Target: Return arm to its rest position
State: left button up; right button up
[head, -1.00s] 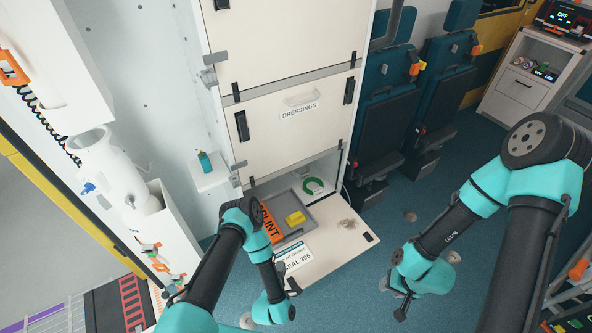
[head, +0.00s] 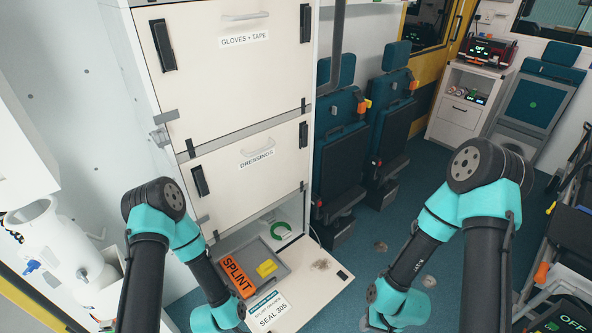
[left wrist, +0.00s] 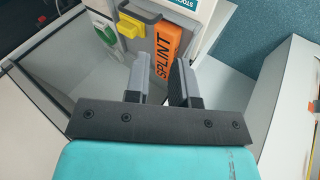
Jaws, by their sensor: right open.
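My left arm (head: 150,240) reaches down in front of the lower cabinet in the head view, its gripper out of sight there. The left wrist view shows the left gripper (left wrist: 158,72) open, its two fingers apart with nothing held. The orange splint (left wrist: 164,42) shows beyond the fingers; I cannot tell the gap to it. My right arm (head: 480,230) reaches down over the floor at the right.
The grey tray (head: 284,272) in the lower compartment holds the splint and a yellow item (head: 266,268). A fold-down flap (head: 318,282) sticks out, with a label (head: 268,312) on it. Teal seats (head: 340,145) stand behind. Blue floor (head: 415,205) is open between the flap and the right arm.

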pick_arm(q)
jog(key=s+a+r+m+g, duration=0.2)
jog(key=s+r+m+g, duration=0.3)
jog(key=s+r, duration=0.4)
jog(key=shift+s+a+r, duration=0.2)
jog(key=shift+s+r, duration=0.1)
jog(key=shift+r, duration=0.45)
